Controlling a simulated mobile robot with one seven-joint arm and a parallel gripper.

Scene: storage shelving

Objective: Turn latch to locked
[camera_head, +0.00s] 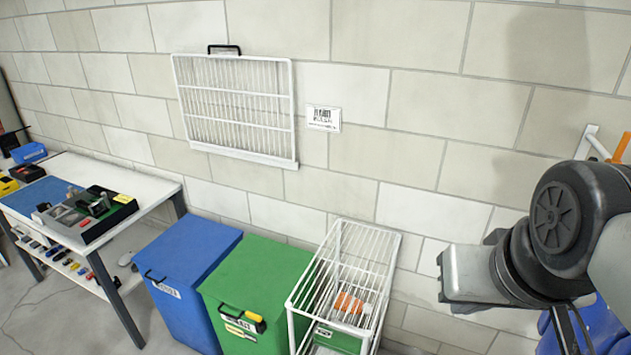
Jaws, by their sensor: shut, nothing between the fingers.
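My gripper (447,277) is at the right, in front of the block wall and right of the white wire rack. It is shut and holds nothing. No part is plainly marked as a latch. An orange piece (620,148) and a white bracket (588,142) on the wall at the right edge are partly hidden by my arm. The locked or unlocked state cannot be told.
A white wire rack (383,243) holding an orange item stands between the green bin and my gripper. A white barred panel (236,105) hangs on the wall beside a label (323,118). A workbench (150,190) with tools stands at the left.

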